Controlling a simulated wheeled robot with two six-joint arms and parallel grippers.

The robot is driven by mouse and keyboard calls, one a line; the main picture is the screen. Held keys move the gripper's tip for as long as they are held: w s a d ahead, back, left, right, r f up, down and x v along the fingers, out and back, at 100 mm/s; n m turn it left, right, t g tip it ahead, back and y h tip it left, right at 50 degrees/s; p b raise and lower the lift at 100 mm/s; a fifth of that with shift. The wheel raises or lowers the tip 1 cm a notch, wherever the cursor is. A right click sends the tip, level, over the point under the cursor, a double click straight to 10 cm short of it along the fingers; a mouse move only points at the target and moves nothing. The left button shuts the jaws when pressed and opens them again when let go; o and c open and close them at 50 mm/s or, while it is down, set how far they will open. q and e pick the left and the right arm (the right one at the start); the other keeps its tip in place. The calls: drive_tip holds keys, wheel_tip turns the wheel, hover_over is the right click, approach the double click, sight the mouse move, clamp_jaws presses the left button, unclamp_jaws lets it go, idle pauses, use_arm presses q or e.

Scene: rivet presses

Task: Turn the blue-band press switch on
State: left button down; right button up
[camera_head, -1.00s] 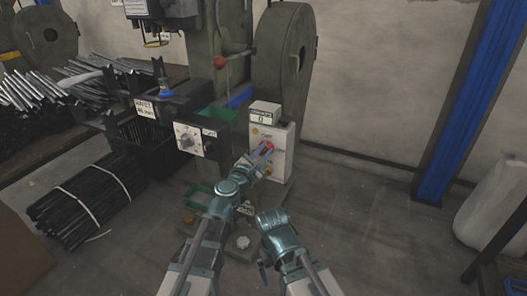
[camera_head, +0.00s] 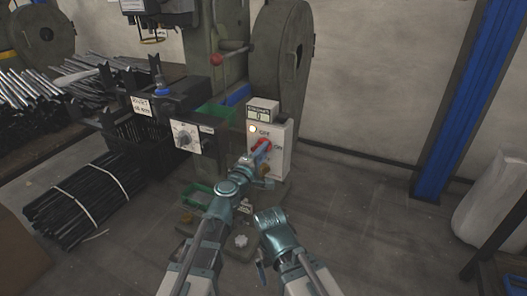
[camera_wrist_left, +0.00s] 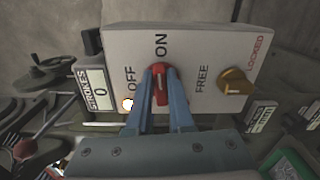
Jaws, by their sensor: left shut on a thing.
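The white switch box (camera_head: 283,158) stands beside the green press, which has a blue band (camera_head: 238,95). My left gripper (camera_head: 262,148) is shut on the red switch knob (camera_wrist_left: 160,84), one finger on each side. In the left wrist view the knob's long axis points to the ON mark (camera_wrist_left: 161,45). The OFF mark (camera_wrist_left: 130,77) lies to the knob's left. A small lamp (camera_wrist_left: 128,104) by OFF glows white. The stroke counter (camera_wrist_left: 97,88) reads 0. My right arm is bent at the bottom centre; its gripper does not show clearly.
A yellow knob (camera_wrist_left: 236,82) between FREE and LOCKED sits on the same box. Bundled black rods (camera_head: 88,200) lie on the floor at left. The floor at right is clear up to a blue post (camera_head: 462,105).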

use_arm(q)
drive_tip(key=shift+f+m, duration=0.1)
drive_tip(key=shift+m, duration=0.6)
use_arm(e)
drive_tip(key=shift+f, duration=0.1)
use_arm(q)
drive_tip(key=c, duration=0.8)
unclamp_jaws()
